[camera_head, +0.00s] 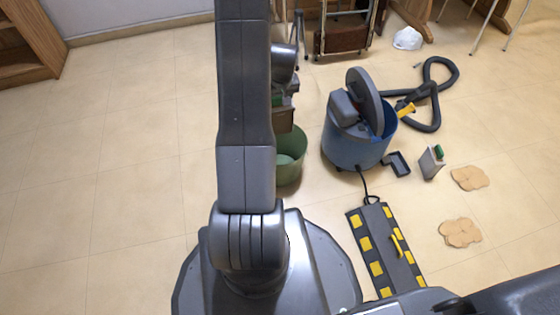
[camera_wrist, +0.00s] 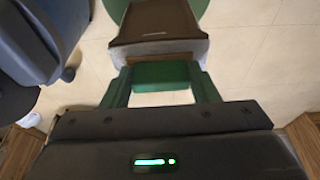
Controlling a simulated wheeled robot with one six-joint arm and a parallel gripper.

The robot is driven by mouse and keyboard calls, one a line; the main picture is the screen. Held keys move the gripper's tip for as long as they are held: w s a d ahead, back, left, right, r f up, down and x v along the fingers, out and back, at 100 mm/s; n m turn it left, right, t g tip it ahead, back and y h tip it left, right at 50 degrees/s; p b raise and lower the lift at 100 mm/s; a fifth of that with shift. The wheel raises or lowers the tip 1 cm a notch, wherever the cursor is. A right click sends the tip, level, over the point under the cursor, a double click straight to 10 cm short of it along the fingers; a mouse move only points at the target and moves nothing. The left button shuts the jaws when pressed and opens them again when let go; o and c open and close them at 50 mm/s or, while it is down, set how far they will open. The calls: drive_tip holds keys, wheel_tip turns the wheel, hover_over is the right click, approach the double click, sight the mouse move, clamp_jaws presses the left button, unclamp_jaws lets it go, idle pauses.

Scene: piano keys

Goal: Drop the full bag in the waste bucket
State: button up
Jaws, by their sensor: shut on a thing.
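My gripper (camera_wrist: 160,75) is shut on the green tab of the full bag (camera_wrist: 158,22), which has a brown body and a grey edge nearest the jaws. In the head view the bag (camera_head: 283,118) shows partly beside my arm, which hides the rest of it and most of the gripper. The green waste bucket (camera_head: 291,150) stands on the floor, partly behind my arm. The bag overlaps its upper part in this view. In the wrist view the bucket's green rim (camera_wrist: 199,7) shows beyond the bag. The bag's exact height above the bucket cannot be told.
A blue vacuum canister (camera_head: 352,148) with its lid tilted up stands right of the bucket. The left floor is clear.

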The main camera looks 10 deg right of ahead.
sight(279, 106)
wheel_tip(279, 106, down, 5)
drive_tip(key=b, duration=0.2)
drive_tip(key=shift+b, duration=0.3)
drive_tip(key=shift+r, duration=0.1)
drive_tip(key=o, duration=1.4)
drive_tip(key=p+v, duration=0.5)
drive_tip(key=v, duration=0.8)
drive_tip(key=shift+r, duration=0.35)
drive_tip(key=shift+f, duration=0.1)
